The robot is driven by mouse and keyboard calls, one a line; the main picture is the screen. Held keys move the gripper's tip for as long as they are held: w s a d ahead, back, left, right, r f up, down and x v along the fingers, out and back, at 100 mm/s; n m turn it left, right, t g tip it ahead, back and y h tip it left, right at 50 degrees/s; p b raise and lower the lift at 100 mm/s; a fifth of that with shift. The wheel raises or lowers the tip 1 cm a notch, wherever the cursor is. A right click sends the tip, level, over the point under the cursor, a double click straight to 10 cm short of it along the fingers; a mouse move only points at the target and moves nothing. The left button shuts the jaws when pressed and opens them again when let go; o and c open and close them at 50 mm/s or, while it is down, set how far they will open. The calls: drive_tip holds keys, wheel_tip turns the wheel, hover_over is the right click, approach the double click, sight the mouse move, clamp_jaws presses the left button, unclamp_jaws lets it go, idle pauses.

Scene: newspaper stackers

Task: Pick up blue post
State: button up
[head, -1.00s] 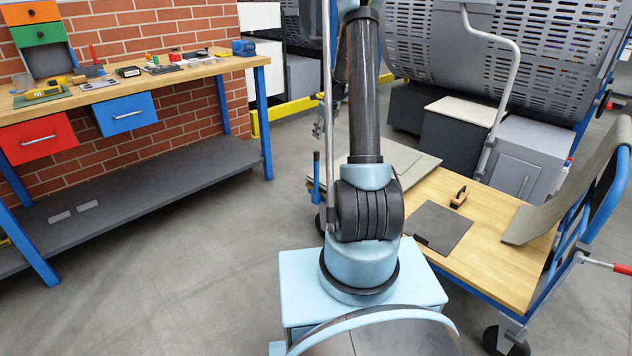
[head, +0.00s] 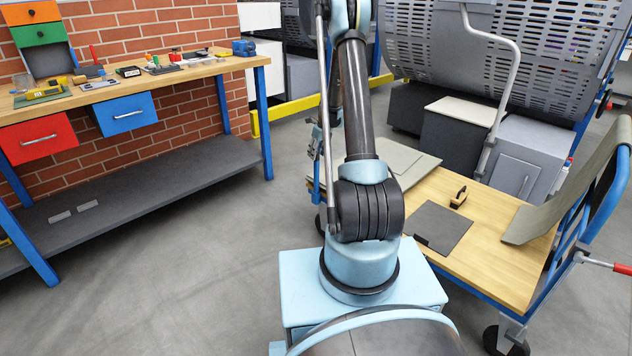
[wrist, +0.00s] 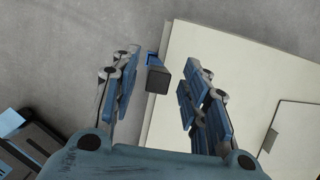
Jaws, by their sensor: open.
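In the wrist view my gripper (wrist: 158,70) is open, with one finger on each side of the blue post (wrist: 157,80). The post shows end-on as a dark square cap with a little blue behind it. Gaps remain between the post and both fingers. In the head view my gripper (head: 318,148) points down beside my arm, above the left edge of the cart. The post (head: 317,188) shows there as a thin blue upright just below the gripper. My arm partly hides this area, so fine contact cannot be judged.
The wooden-topped cart (head: 490,265) carries pale boards, a dark sheet (head: 442,227) and a small handled tool (head: 459,197). Pale boards lie close to the gripper's right in the wrist view (wrist: 215,50). A workbench (head: 190,75) stands left, with open floor between.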

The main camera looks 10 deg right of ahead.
drive_tip(key=x, duration=0.5)
drive_tip(key=shift+s+f, duration=0.15)
drive_tip(key=shift+f, duration=0.2)
clamp_jaws()
